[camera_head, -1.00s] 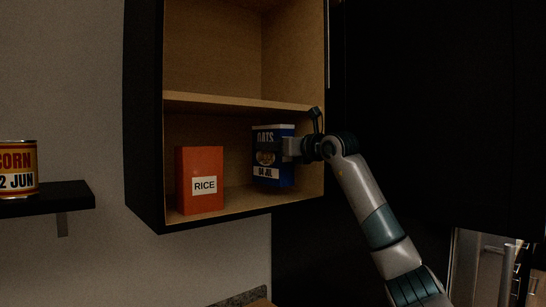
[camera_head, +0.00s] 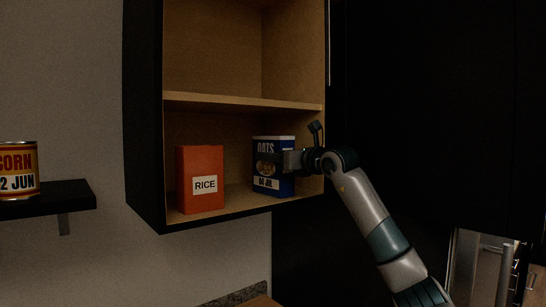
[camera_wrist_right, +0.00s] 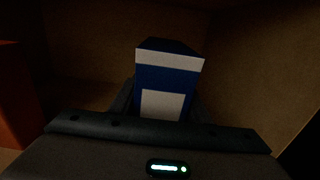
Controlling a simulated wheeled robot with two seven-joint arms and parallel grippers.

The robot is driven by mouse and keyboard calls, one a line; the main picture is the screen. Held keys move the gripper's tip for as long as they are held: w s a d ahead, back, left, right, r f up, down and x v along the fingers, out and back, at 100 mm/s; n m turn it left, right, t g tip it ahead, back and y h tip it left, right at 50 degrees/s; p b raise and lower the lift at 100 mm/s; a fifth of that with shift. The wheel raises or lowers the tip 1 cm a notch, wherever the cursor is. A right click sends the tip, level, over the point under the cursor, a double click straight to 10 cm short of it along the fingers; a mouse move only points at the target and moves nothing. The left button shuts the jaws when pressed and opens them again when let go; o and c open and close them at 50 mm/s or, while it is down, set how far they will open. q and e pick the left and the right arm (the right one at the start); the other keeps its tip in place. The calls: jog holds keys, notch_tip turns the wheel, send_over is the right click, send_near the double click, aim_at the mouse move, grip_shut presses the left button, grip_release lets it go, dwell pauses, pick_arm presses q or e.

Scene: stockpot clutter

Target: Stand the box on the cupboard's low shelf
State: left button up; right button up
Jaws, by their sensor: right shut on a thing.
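The blue oats box (camera_head: 266,183) is upright in the right part of the cupboard's low shelf (camera_head: 236,197). Its base looks at or very close to the shelf board; I cannot tell for certain whether it touches. My right gripper (camera_head: 280,162) reaches in from the right and is shut on the box. In the right wrist view the box (camera_wrist_right: 168,75) stands between the fingers, with a white band and a white label showing. The fingers are mostly hidden there. My left gripper is in neither view.
An orange rice box (camera_head: 201,165) stands left of the oats box on the same shelf, with a gap between them. The middle shelf board (camera_head: 240,102) is above. A corn can (camera_head: 18,169) sits on a separate black wall shelf (camera_head: 55,197) at the left.

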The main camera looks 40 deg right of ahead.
jog(key=o, duration=1.3)
jog(key=shift+f, duration=0.1)
jog(key=shift+s, duration=0.15)
jog(key=shift+s+d+b, duration=0.2)
jog(key=shift+s+b, duration=1.15)
jog(key=shift+s, duration=1.6)
jog(key=shift+s+d+b, duration=0.2)
jog(key=shift+s+b, duration=1.15)
jog(key=shift+s, duration=1.6)
